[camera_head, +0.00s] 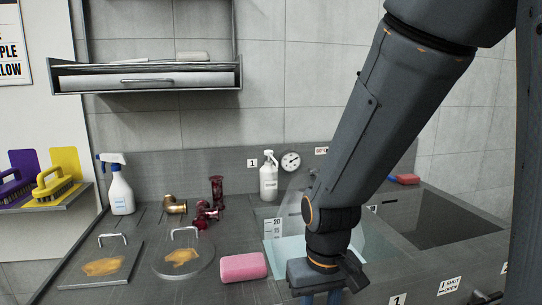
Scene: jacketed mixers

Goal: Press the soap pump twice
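A basin with pale blue liquid (285,250) lies behind my gripper, partly hidden by my arm. A pink sponge (243,267), two handled lids, brass and red pipe fittings and a spray bottle (121,188) sit on the left. A dark sink (440,222) is at right.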

